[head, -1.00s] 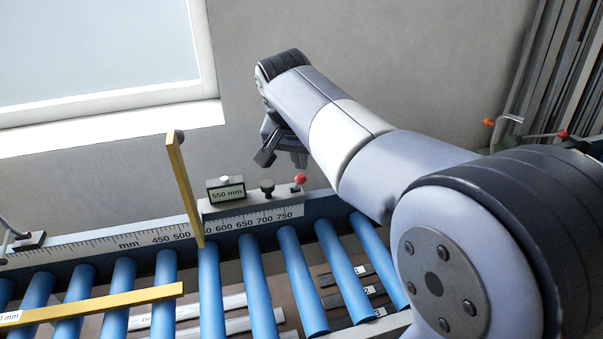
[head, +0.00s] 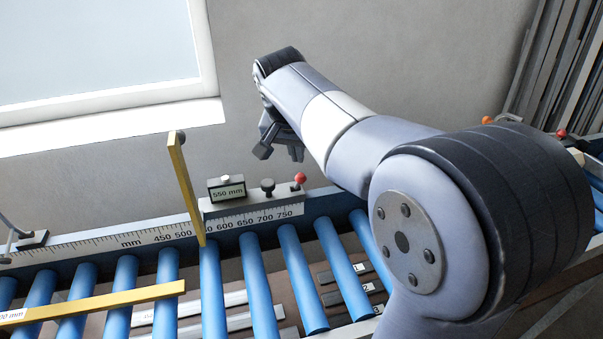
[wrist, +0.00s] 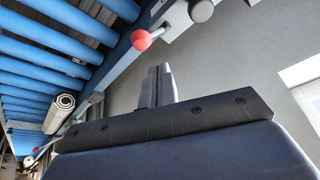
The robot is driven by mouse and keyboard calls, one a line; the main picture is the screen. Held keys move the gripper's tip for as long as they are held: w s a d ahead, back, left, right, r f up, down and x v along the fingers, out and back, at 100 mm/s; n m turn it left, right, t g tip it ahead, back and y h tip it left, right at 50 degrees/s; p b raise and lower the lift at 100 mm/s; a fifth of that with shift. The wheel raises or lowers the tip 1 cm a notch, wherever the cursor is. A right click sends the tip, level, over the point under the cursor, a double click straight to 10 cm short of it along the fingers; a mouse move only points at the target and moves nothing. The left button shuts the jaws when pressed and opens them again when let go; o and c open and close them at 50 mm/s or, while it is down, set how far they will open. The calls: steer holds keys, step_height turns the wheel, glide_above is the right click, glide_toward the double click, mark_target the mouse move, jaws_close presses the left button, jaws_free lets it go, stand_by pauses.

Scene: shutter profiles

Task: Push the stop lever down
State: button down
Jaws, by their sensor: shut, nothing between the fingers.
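The grey stop block (head: 255,205) sits on the ruled rail and carries a 550 mm display (head: 227,191), a black knob (head: 267,186) and a short lever with a red ball (head: 299,178). The red ball is up; it also shows in the wrist view (wrist: 141,40), with the dark knob (wrist: 200,10) beside it. A yellow bar (head: 186,190) stands up at the block's left end, tilted. I cannot tell for certain which part is the stop lever. My gripper (head: 278,153) hangs above and behind the block, apart from the red ball. Its fingers (wrist: 156,86) are shut and empty.
Blue rollers (head: 252,283) run along the rail's near side. A second yellow bar (head: 95,304) lies across them at left. Labelled profiles lie below the rollers. The wall (head: 335,25) and window (head: 95,50) are behind. Another red-ball lever (wrist: 36,150) shows in the wrist view.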

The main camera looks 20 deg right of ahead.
steer(key=shift+w, duration=0.25)
steer(key=shift+f, duration=0.2)
steer(key=shift+f+b, duration=0.8)
steer(key=shift+f, duration=0.15)
steer(key=shift+s, duration=0.1)
